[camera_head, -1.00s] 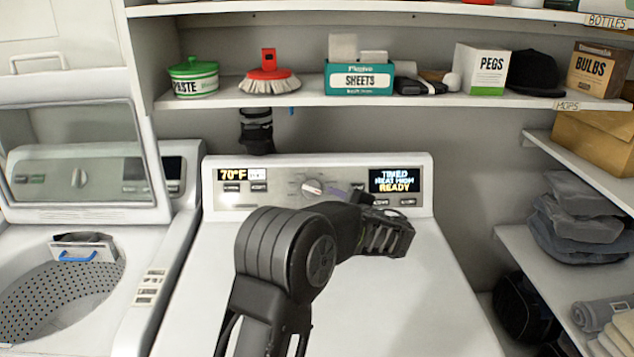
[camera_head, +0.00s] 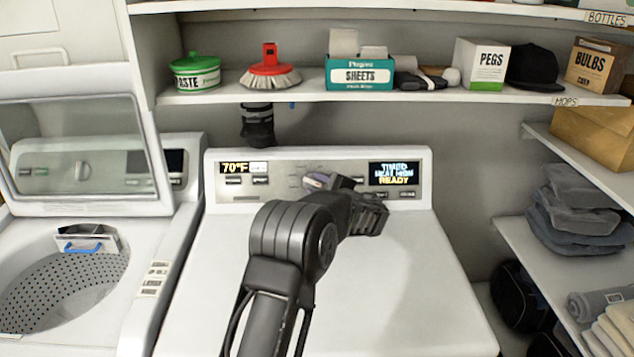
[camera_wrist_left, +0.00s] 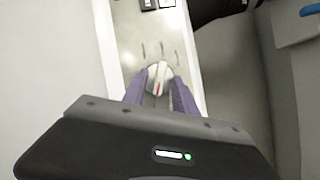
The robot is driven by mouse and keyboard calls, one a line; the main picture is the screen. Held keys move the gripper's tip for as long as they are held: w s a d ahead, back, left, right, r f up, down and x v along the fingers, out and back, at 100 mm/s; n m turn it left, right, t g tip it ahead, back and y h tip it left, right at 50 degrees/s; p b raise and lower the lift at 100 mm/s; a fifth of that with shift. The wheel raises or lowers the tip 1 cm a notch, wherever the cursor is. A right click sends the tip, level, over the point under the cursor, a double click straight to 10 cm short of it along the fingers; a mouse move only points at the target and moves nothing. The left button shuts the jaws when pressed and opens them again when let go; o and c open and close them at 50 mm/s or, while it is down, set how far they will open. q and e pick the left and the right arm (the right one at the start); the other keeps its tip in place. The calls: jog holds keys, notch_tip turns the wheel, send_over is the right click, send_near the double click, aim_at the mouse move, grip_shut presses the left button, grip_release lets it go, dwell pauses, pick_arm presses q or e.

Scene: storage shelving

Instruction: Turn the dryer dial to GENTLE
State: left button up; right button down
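The dryer (camera_head: 225,235) has a control panel with a display (camera_head: 394,174) that reads "TIMED HEAT HIGH READY". Its round silver dial (camera_wrist_left: 159,77), with a red mark, shows in the left wrist view; in the head view my left gripper largely covers it. My left gripper (camera_head: 320,182) is at the dial, its purple fingers pointing at the panel. In the left wrist view the gripper (camera_wrist_left: 160,85) is open, with one finger on each side of the dial and narrow gaps visible. Whether a fingertip touches it I cannot tell. My right gripper is not in view.
A second display (camera_head: 243,168) reads 70°F on the panel's left. Above is a shelf (camera_head: 210,98) with a green-lidded tub (camera_head: 196,74), a red brush (camera_head: 270,70) and a SHEETS box (camera_head: 360,75). An open washer (camera_head: 70,235) stands left. The dryer top is clear.

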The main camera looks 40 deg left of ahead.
pick_arm(q)
jog(key=shift+w+a, duration=0.1)
jog(key=shift+a, duration=0.05)
jog(key=shift+c, duration=0.3)
grip_shut()
